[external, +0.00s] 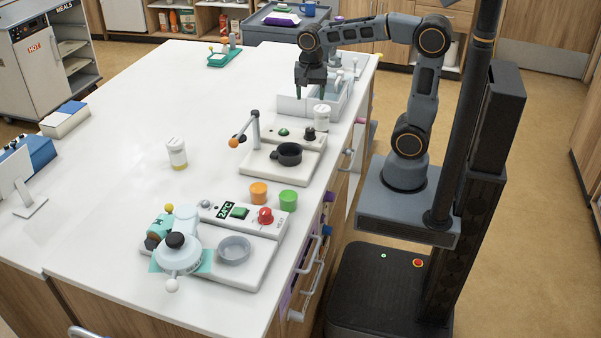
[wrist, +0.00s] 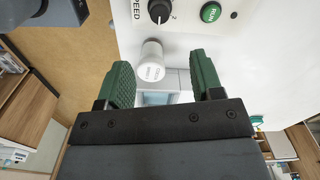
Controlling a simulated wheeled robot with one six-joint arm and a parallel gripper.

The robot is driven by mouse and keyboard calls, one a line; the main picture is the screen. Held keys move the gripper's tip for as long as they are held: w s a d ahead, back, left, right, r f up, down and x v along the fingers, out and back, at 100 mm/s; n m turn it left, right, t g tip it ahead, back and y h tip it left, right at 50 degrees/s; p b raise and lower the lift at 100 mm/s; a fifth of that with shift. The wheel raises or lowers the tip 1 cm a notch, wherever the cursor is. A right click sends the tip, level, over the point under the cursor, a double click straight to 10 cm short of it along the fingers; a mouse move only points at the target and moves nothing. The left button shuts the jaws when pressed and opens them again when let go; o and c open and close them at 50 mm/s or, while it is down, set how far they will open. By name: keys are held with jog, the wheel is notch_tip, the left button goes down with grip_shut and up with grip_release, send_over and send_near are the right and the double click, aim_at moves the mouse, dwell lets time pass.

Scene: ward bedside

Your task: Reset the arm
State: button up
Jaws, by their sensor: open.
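My arm reaches out from its column over the right side of the white counter. My gripper (external: 311,92) points down above a clear-walled tray at the counter's far right. Its two green fingers are apart, and they also show in the wrist view (wrist: 160,66). A white-capped bottle (wrist: 150,62) shows between and beyond the fingertips in the wrist view, with no visible contact. The same bottle (external: 321,118) stands just in front of the tray in the external view. Nothing is seen held in the fingers.
A device with a black cup (external: 289,152) and knob sits nearer than the tray. A larger device with a grey dish (external: 234,249) is at the front, by orange (external: 259,193) and green (external: 288,200) cups. Another bottle (external: 177,153) stands mid-counter. The counter's left middle is clear.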

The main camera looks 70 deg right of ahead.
jog(key=shift+r, duration=0.45)
jog(key=s+a+f+n+t, duration=0.1)
jog(key=s+f+n+t, duration=0.2)
jog(key=n, duration=1.2)
jog(key=s+f, duration=0.2)
jog(key=s, duration=0.2)
jog(key=shift+s+a+f+t, duration=0.25)
jog(key=shift+s+a+t, duration=0.05)
jog(key=shift+s+a, duration=0.1)
dwell(1.6)
